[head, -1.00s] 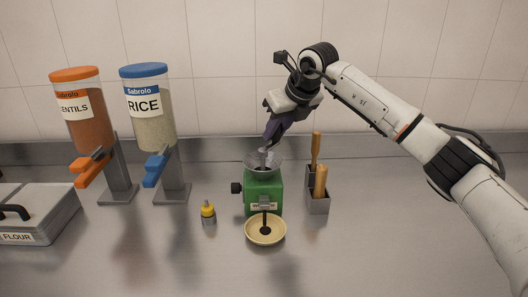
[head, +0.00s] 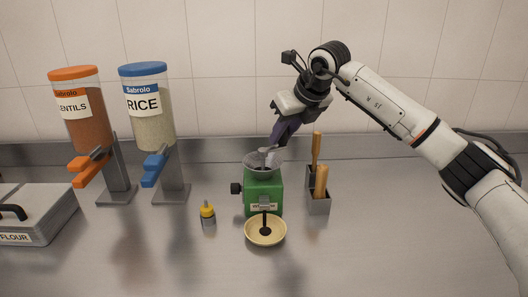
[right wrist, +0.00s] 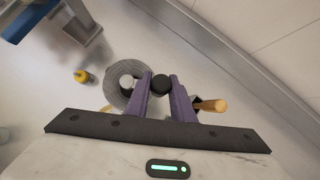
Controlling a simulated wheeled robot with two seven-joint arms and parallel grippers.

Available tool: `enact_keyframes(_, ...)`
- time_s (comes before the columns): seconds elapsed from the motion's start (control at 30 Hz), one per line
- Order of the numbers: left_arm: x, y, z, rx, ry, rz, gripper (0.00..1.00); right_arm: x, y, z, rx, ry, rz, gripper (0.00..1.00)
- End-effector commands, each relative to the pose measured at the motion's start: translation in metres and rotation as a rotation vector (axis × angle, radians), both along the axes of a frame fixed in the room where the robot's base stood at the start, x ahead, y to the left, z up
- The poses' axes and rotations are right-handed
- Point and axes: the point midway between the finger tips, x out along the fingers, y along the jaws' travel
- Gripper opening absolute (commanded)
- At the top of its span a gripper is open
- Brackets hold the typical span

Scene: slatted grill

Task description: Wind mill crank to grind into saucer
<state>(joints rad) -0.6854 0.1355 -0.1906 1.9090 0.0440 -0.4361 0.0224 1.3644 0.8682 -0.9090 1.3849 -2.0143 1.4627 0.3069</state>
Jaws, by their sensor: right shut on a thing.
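The green mill (head: 262,193) stands on the steel counter with a grey hopper (head: 261,167) on top and a black knob on its left side. The pale saucer (head: 252,238) sits under its spout. A dark streak runs from the spout to a dark patch in the saucer. My right gripper (head: 271,148) is above the hopper, its purple fingers shut on the crank. In the right wrist view the crank's black knob (right wrist: 161,84) is between the fingertips, with the round hopper (right wrist: 117,92) behind. The fingers partly hide the crank. My left gripper is not in view.
The rice dispenser (head: 149,110), lentil dispenser (head: 79,115) and flour box (head: 47,215) stand farther left. The front counter is clear.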

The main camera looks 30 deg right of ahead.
Motion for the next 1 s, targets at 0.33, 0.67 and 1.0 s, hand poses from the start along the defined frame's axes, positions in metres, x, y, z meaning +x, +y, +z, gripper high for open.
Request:
enact_keyframes(0.33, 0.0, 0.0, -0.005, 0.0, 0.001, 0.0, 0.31, -0.01, 0.01, -0.005, 0.006, 0.01, 0.019, 0.0)
enact_keyframes(0.67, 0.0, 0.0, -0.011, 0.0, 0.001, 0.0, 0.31, -0.021, 0.015, -0.005, 0.008, 0.007, 0.019, 0.0)
enact_keyframes(1.0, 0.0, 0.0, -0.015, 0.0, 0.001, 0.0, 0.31, -0.027, 0.02, -0.005, 0.009, 0.004, 0.021, 0.0)
